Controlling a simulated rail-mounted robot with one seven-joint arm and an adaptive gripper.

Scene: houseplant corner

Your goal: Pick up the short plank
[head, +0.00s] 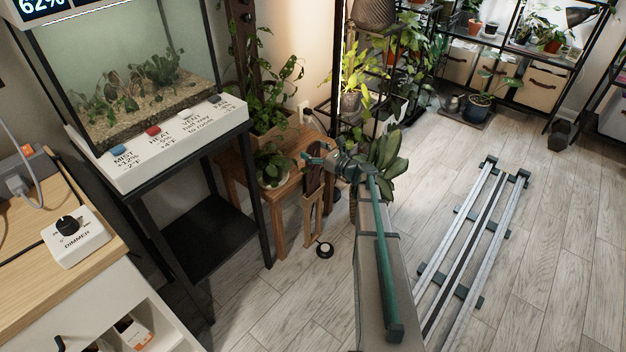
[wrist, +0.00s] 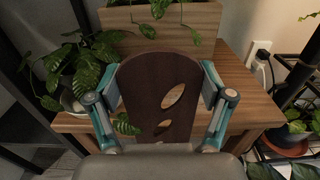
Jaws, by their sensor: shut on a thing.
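The short plank is a dark brown board with a rounded top and leaf-shaped cut-outs. In the wrist view the short plank (wrist: 150,85) stands between the two teal fingers of my gripper (wrist: 161,110), which are shut on its side edges. Its lower end is hidden behind my gripper's body. In the head view my gripper (head: 318,157) is in front of the wooden plant stand, with the dark short plank (head: 314,182) just below it. A light wooden holder (head: 312,222) shows under the plank; I cannot tell whether they touch.
A wooden plant stand (head: 285,190) with a potted plant (head: 271,165) and a planter box (wrist: 185,22) is close behind the plank. A black-framed terrarium table (head: 262,205) stands to the left. A small round black object (head: 324,250) lies on the floor. Floor at right holds rails.

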